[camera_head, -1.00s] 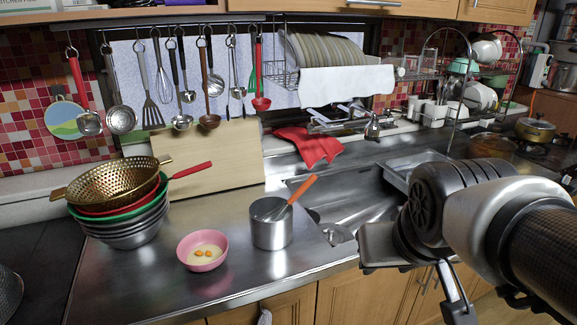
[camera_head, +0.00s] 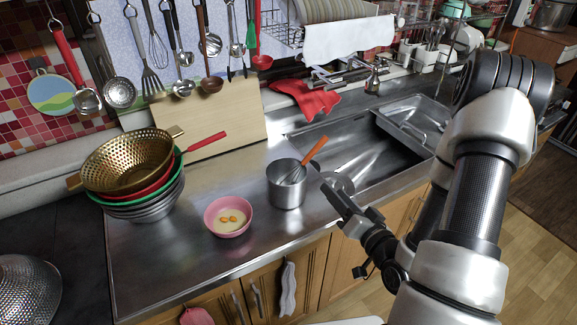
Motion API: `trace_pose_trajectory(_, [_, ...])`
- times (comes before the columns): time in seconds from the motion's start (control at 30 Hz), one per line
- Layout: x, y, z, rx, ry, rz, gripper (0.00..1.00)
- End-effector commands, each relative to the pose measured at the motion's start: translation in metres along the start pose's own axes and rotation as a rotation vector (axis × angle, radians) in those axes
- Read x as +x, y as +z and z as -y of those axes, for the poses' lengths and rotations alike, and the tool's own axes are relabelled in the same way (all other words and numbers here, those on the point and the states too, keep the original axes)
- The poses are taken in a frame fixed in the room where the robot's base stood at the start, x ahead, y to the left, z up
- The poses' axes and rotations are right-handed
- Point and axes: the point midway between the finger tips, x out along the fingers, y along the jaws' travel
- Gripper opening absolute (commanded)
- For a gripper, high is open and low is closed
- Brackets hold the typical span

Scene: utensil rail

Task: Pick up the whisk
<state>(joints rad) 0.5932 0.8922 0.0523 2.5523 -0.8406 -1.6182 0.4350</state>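A wire whisk (camera_head: 157,46) hangs from the rail among other utensils at the upper left, its top cut off by the picture's edge. A steel pot (camera_head: 287,187) on the counter holds an orange-handled utensil (camera_head: 314,151) leaning to the right; its lower end is mostly inside the pot, and I cannot tell its kind for sure. My gripper (camera_head: 340,195) is at the counter's front edge, right of the pot and apart from it, far from the hanging whisk. Nothing shows in it, but its finger opening is not clear from this angle.
A pink bowl (camera_head: 228,217) with egg yolks stands left of the pot. Stacked bowls and a gold colander (camera_head: 130,160) stand farther left, before a leaning wooden board (camera_head: 215,124). The sink (camera_head: 355,150) lies behind my gripper. The front counter is mostly clear.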

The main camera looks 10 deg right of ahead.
Motion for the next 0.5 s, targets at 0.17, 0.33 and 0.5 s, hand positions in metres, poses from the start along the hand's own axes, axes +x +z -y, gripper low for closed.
trace_pose_trajectory(0.17, [-0.016,-0.005,0.006,0.126,-0.047,-0.095,0.38])
trace_pose_trajectory(0.33, [-0.006,-0.004,0.004,0.144,-0.063,-0.118,0.38])
trace_pose_trajectory(0.5, [0.027,-0.010,0.008,0.141,-0.065,-0.117,0.38])
